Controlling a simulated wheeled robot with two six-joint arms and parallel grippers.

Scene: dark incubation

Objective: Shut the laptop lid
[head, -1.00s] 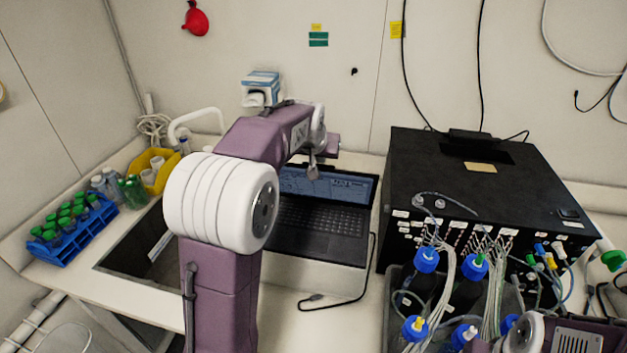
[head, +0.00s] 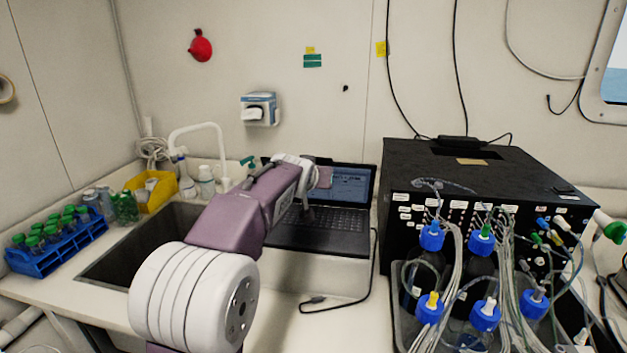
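The black laptop (head: 335,240) stands open on the white bench, its keyboard deck flat and its lit lid (head: 357,187) raised at the back. My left arm reaches in from the lower left and covers the left side of the laptop. My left gripper (head: 308,207) is small in the view, over the left part of the laptop, in front of the screen. I cannot tell whether it touches the laptop or whether its fingers are apart. My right gripper is not in view.
A black instrument box (head: 480,170) stands right of the laptop, with blue-capped bottles (head: 432,238) and tubing in front. A sink (head: 135,247) with a white faucet (head: 200,128) is on the left, beside a blue tube rack (head: 55,258). A cable (head: 345,307) lies before the laptop.

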